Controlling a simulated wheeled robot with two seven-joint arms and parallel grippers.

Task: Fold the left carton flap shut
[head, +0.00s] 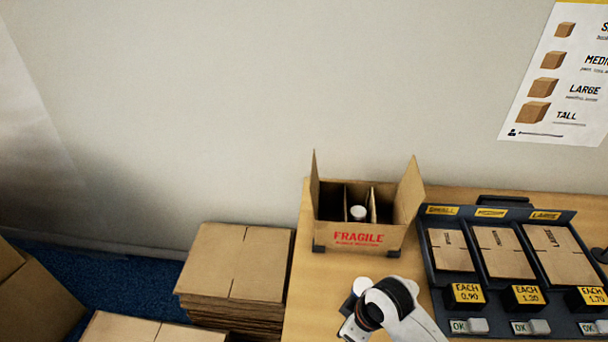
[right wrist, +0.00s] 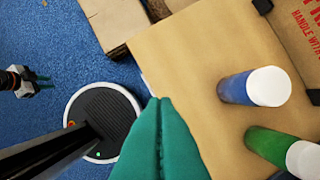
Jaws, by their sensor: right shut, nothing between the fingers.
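The carton (head: 345,236) stands on the table with red FRAGILE print on its front. Its left flap (head: 315,182) and right flap (head: 409,192) both stand up, the right one leaning outward. Inside are dividers and a white-capped bottle (head: 358,212). Part of the carton's printed side (right wrist: 302,38) shows at the top right of the right wrist view. My right gripper (right wrist: 160,100) is shut and empty near the table's edge, apart from the carton. My left gripper (right wrist: 45,82) is small at the left of that view, over the floor, its fingers apart and empty.
A blue bottle (right wrist: 238,88) and a green bottle (right wrist: 268,145) stand on the table (right wrist: 190,65) near my right gripper. A dark tray (head: 428,262) of flat cartons lies right of the carton. Stacked cardboard (head: 235,262) stands left of the table.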

